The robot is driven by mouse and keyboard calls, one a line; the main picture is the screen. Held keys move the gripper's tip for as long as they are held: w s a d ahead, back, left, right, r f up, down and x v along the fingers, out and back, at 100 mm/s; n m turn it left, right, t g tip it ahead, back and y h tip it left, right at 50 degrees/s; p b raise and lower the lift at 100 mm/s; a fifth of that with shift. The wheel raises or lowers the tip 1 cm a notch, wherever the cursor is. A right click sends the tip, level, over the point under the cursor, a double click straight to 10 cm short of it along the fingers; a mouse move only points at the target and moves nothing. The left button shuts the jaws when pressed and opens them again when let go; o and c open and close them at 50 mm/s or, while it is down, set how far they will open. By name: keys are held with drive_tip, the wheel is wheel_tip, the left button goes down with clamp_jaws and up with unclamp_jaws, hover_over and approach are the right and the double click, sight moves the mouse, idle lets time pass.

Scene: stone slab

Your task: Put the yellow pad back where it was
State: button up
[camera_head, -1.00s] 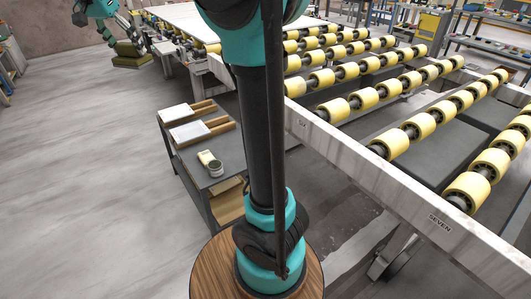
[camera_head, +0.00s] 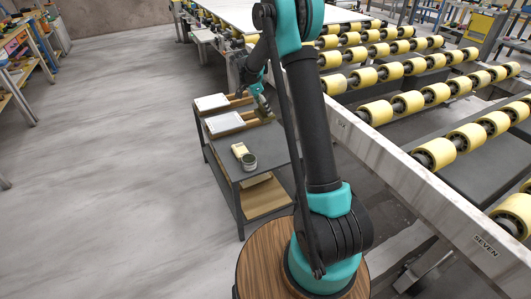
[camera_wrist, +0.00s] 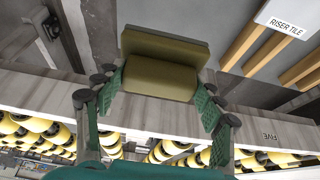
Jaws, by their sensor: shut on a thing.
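The yellow pad (camera_wrist: 160,78), dull olive-yellow and two-layered, sits between the green fingers of my gripper (camera_wrist: 158,92) in the wrist view. The fingers are shut on its two sides. In the head view my gripper (camera_head: 263,106) is small, near the far right part of a grey-topped cart (camera_head: 213,153), beside the wooden strips. The pad is hard to make out there, and I cannot tell its height above the cart.
On the cart lie two white tiles (camera_head: 224,122) on wooden strips, a small pale yellow block (camera_head: 239,149) and a round tin (camera_head: 249,161). The white tile in the wrist view (camera_wrist: 290,22) reads "RISER TILE". A roller table (camera_head: 400,158) borders the right. Floor is clear at left.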

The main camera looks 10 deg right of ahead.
drive_tip(key=f, duration=2.1)
drive_tip(key=shift+d+f, duration=0.15)
drive_tip(key=shift+d, duration=0.1)
drive_tip(key=shift+f, duration=0.1)
drive_tip(key=o, duration=1.1)
